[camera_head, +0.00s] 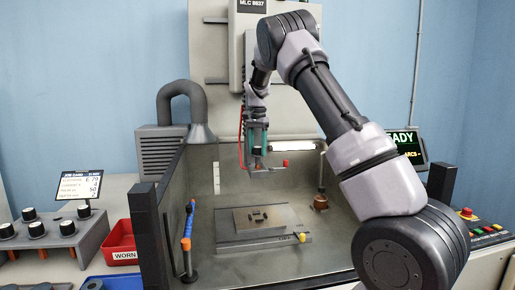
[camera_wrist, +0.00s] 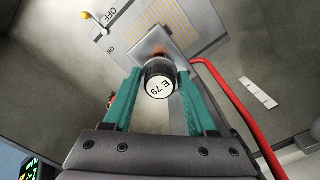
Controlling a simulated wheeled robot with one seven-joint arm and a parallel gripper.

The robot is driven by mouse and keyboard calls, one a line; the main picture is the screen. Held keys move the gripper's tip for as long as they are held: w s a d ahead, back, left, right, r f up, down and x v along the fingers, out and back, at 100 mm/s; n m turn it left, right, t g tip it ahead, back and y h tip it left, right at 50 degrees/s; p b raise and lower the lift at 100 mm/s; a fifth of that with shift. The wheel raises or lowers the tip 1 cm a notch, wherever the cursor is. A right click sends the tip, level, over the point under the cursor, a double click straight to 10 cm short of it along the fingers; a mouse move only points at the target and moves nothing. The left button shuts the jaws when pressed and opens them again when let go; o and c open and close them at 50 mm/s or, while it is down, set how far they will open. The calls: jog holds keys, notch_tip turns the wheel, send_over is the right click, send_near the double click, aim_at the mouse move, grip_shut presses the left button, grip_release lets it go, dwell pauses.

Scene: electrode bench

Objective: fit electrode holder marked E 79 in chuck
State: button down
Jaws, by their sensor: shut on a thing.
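The electrode holder marked E 79 (camera_wrist: 159,82) has a black round body and a white top label, which faces the camera in the wrist view. My gripper (camera_wrist: 155,90) has teal fingers, shut on the holder from both sides. A grey square plate with a copper-coloured patch (camera_wrist: 158,48) shows just beyond the holder; I cannot tell if it is part of it. In the head view my gripper (camera_head: 257,145) hangs under the machine head (camera_head: 247,50), over the tank. A red-knobbed lever (camera_head: 284,163) shows beside it. The chuck itself is not clearly seen, being behind my gripper.
Below is a work plate (camera_head: 289,248) with a yellow-knobbed lever. A nozzle with blue hose (camera_head: 187,240) stands left in the tank. A holder rack (camera_head: 50,245), red WORN tray (camera_head: 120,250) and job card (camera_head: 80,184) are left. A control panel (camera_head: 485,232) is right.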

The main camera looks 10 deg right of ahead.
aim_at(258, 164)
jog(key=shift+f, duration=0.2)
jog(key=shift+f, duration=1.1)
jog(key=shift+f, duration=0.5)
jog(key=shift+f, duration=0.6)
jog(key=shift+c, duration=0.6)
grip_release()
jog(key=shift+o, duration=0.6)
